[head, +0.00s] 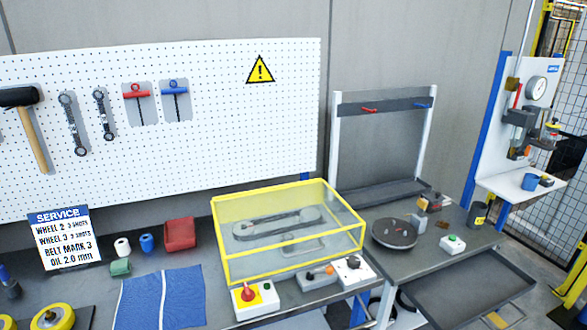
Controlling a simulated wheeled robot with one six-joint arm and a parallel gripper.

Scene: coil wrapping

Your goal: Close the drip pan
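A wide, shallow dark grey pan (462,285), which looks like the drip pan, sticks out in front of the right-hand bench section (400,258). It sits lower than the bench top, and its raised rim and bare floor show. It appears empty. Its rear edge lies close to the bench's front edge; how far it runs underneath is hidden. My gripper and arm are not in view.
A round dark plate (394,232) and a green-button box (453,244) stand on the bench beside the pan. A yellow-framed clear cover (288,232) is to the left. A yellow post (572,285) stands near the pan's right side.

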